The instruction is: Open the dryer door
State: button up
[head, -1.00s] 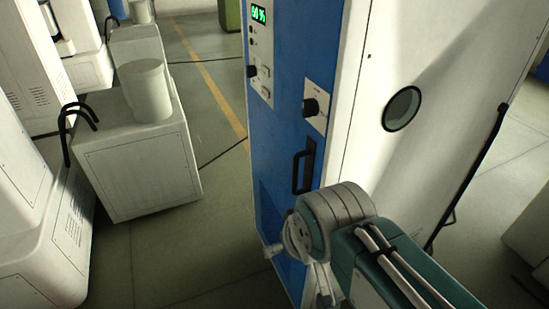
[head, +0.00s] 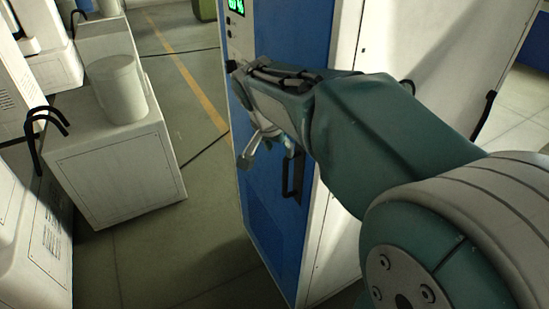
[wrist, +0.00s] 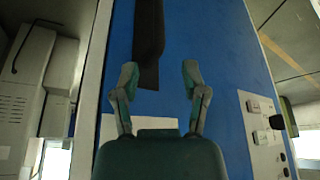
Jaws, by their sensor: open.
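The dryer is a tall cabinet with a blue front and a white side (head: 335,225). Its blue door (head: 270,235) looks shut in the head view. A black bar handle (head: 292,180) stands upright on the door near the white side; it also shows in the wrist view as a dark bar (wrist: 148,40). My gripper (head: 256,143) is in front of the door, up and left of the handle in the head view. In the wrist view my gripper (wrist: 158,78) is open and empty. The handle's end lies ahead, roughly between the fingertips, with no clear contact. My arm hides part of the front.
A control panel with a dark knob shows in the wrist view (wrist: 265,125). A white box (head: 115,180) with a cylinder (head: 119,90) on top stands to the left. Bare floor (head: 185,250) lies between this box and the dryer.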

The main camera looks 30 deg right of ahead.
aim_at(284, 166)
jog(key=x, duration=1)
jog(key=shift+s+f, duration=0.15)
jog(key=shift+f, duration=0.05)
grip_shut()
